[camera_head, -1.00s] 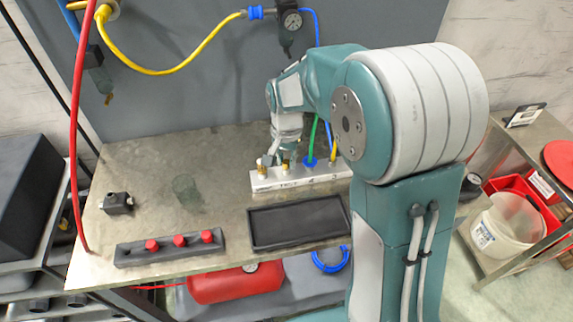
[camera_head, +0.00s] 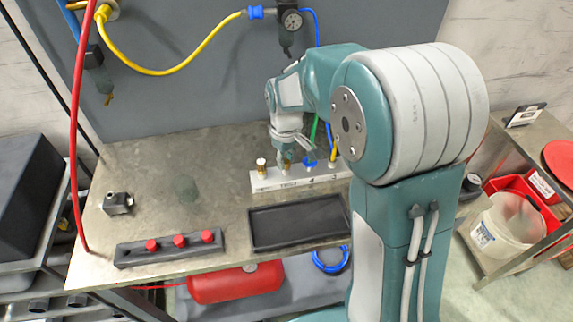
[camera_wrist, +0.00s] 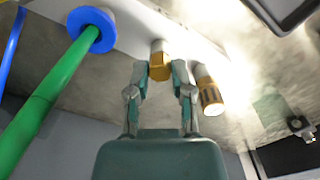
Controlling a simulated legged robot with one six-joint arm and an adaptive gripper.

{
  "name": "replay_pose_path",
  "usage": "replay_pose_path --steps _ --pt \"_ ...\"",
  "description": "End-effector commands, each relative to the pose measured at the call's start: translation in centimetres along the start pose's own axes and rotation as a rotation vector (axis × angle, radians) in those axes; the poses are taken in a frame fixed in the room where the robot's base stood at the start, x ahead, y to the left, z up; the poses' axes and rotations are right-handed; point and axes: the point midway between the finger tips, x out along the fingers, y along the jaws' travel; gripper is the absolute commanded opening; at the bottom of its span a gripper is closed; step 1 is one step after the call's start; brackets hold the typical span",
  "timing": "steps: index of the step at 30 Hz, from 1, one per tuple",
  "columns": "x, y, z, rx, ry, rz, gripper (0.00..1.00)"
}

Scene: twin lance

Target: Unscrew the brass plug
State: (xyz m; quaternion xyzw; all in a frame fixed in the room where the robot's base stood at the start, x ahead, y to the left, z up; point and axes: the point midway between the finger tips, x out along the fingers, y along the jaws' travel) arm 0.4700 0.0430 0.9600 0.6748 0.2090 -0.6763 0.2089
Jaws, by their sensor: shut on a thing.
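The white manifold block (camera_head: 268,184) stands near the back of the bench, with marked ports along its front. A brass plug (camera_wrist: 160,62) with a pale top sits on the block; in the head view its brass (camera_head: 286,165) shows below my gripper. My gripper (camera_wrist: 160,78) is shut on this plug, one finger on each side. In the head view the gripper (camera_head: 287,154) is partly hidden by my own arm. A second brass fitting (camera_wrist: 208,92), with a slotted or knurled lower part, stands beside it; it also shows in the head view (camera_head: 261,166).
A green hose (camera_wrist: 50,95) with a blue collar (camera_wrist: 90,29) rises close to my gripper. A black empty tray (camera_head: 297,223) lies in front of the block. A dark rack (camera_head: 168,248) with red caps and a small dark fitting (camera_head: 117,203) are to the left.

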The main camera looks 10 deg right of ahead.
Motion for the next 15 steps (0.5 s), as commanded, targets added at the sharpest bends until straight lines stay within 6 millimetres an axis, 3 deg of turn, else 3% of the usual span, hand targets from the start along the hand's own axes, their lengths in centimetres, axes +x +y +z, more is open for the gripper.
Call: replay_pose_path --steps 9,15 --pt "-0.16 0.02 -0.18 -0.350 0.005 0.004 0.00" --pt "-0.17 0.03 -0.19 -0.404 0.006 0.004 0.00"
